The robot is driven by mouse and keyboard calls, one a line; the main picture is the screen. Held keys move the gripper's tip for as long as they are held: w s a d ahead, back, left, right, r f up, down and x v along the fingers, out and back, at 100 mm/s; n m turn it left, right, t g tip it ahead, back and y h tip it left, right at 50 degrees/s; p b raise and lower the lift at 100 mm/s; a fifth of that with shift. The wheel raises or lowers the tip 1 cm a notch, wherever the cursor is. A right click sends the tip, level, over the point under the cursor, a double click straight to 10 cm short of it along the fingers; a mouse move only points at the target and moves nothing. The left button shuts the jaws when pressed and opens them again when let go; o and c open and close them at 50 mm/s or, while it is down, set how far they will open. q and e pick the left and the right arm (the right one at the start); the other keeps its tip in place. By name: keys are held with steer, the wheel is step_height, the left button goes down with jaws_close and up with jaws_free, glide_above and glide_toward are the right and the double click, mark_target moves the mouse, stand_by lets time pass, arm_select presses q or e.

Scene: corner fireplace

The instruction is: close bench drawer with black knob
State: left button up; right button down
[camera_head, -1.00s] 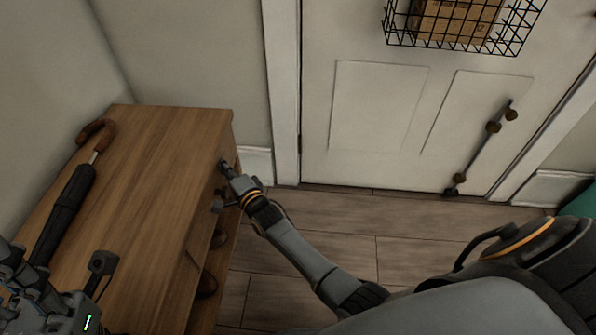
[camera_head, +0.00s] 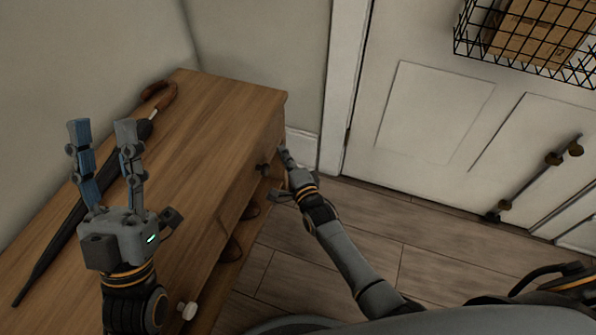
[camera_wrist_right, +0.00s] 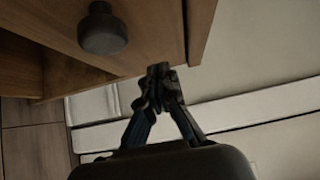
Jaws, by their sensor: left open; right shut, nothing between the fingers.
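The wooden bench (camera_head: 215,130) stands along the wall. Its black knob (camera_head: 262,169) is on the far drawer's front, and the round black knob also shows large in the right wrist view (camera_wrist_right: 102,28). My right gripper (camera_head: 283,152) is shut and empty beside that knob, at the bench's far end. In the right wrist view its fingertips (camera_wrist_right: 160,72) are at the lower edge of the drawer front (camera_wrist_right: 150,35); I cannot tell whether they touch. Whether the drawer is flush is unclear. My left gripper (camera_head: 102,128) is open and empty, fingers up, above the bench top.
A dark umbrella (camera_head: 65,225) with a brown handle lies on the bench. A white knob (camera_head: 188,310) is on the nearer bench front. Dark objects sit in the open space under the drawers. A door with a wire basket (camera_head: 530,40) stands right; floor between is clear.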

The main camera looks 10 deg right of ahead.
arm_select(q)
steer(key=w+f+g+y+p, duration=0.2)
steer(key=w+f+g, duration=0.4)
steer(key=f, duration=0.2)
steer(key=shift+w+d+f+g+y, duration=0.3)
steer(key=shift+f+g+y, duration=0.1)
arm_select(e)
steer(key=s+d, duration=0.1)
steer(key=s, duration=0.6)
steer(key=shift+s+d, duration=0.2)
steer(key=shift+d, duration=0.1)
